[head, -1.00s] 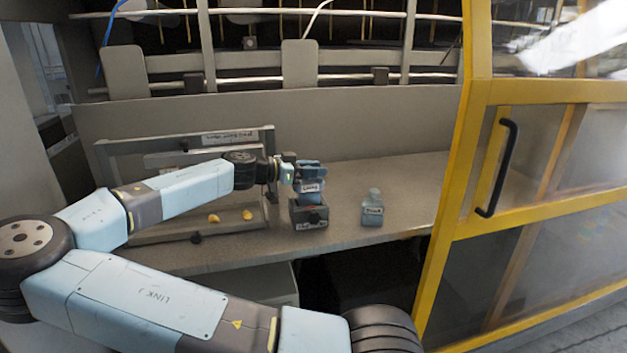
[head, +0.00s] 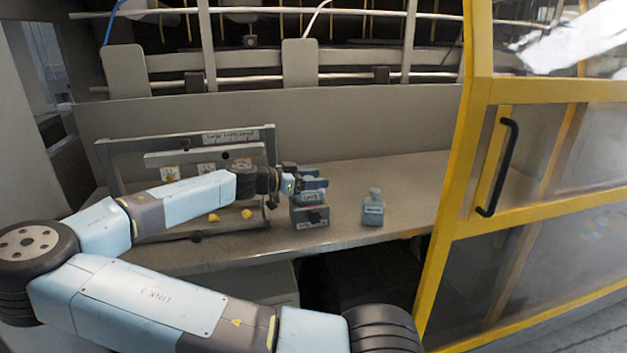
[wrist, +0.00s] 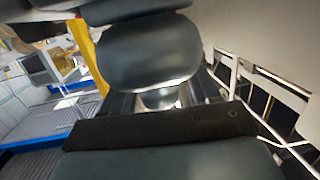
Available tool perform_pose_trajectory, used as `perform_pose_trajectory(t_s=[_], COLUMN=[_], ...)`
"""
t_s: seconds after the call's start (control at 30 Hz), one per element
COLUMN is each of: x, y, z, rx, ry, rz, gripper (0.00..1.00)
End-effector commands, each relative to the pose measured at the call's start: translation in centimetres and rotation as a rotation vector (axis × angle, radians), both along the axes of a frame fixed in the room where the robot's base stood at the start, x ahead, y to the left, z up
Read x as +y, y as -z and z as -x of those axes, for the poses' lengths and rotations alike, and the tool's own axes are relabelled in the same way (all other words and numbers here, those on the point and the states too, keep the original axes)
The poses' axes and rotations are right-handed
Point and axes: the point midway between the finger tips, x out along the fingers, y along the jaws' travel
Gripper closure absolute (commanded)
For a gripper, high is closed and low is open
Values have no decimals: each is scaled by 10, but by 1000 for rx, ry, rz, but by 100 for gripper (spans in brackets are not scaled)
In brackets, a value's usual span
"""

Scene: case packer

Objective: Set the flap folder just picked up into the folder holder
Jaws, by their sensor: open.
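The flap folder (head: 311,196) is a small blue-grey piece with a pale label. In the head view it sits low in the top of the folder holder (head: 310,217), a dark block with a label on its front. How fully it is seated is hard to tell. My gripper (head: 303,181) is open around or right beside the folder's upper part, and its fingers partly hide it. In the wrist view a rounded grey shape (wrist: 150,55) and a dark bar fill the near field; I cannot tell which part each is.
A blue-grey bottle-like piece (head: 373,209) with a label stands on the bench right of the holder. A grey frame (head: 200,140) with small yellow pieces stands to the left. Bench right of the bottle is clear, up to the yellow-framed door (head: 455,200).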

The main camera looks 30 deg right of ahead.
Motion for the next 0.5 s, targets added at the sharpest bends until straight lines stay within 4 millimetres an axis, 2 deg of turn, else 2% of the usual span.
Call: perform_pose_trajectory(t_s=[0.17,0.27,0.5], x=[1,10,52], y=[-2,-3,-10], z=[0,-2,-8], rx=[0,0,1], ry=[0,-2,-3], rz=[0,0,1], gripper=[39,39,39])
